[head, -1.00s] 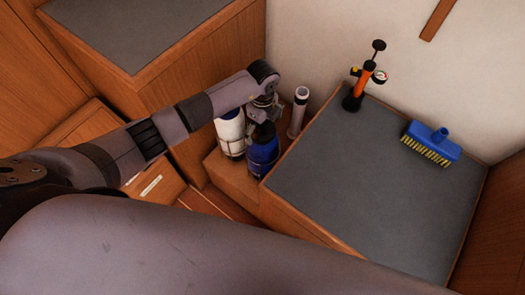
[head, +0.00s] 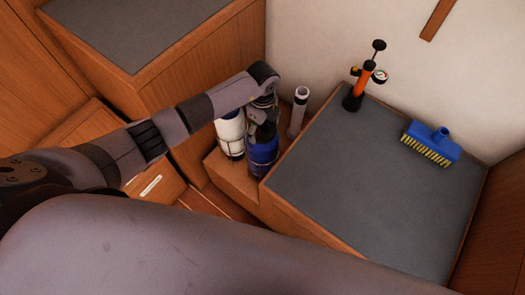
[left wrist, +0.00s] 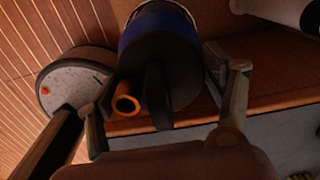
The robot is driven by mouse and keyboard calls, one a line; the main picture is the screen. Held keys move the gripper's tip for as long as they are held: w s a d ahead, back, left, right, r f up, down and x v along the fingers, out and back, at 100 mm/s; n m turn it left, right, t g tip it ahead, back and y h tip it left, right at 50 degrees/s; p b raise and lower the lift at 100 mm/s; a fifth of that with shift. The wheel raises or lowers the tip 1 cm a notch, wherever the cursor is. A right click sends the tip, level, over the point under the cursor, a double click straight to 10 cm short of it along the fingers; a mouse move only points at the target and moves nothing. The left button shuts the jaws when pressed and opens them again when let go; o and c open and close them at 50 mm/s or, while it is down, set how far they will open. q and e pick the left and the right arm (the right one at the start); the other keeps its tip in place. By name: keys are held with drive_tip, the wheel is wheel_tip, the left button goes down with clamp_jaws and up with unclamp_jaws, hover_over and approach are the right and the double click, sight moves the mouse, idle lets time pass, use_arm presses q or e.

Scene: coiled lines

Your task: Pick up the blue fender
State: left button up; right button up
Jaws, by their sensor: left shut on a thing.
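The blue fender (head: 263,157) is a blue cylinder with a dark top, standing on a low wooden ledge beside a white fender (head: 230,136). My left gripper (head: 262,115) is over it from above, shut on its dark upper end. The gripper hides part of the fender's top in the head view. My right gripper is not in view.
A pale tube (head: 298,112) stands close behind the fender, to the right. The grey-topped bench (head: 350,190) at right carries an orange pump (head: 361,86) and a blue brush (head: 432,143). The bench's wooden edge is close to the fender. The bench's middle is clear.

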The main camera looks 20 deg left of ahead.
use_arm(q)
drive_tip(key=c, duration=1)
drive_tip(key=shift+o, duration=0.2)
drive_tip(key=shift+w+r, duration=0.1)
drive_tip(key=shift+r, duration=0.05)
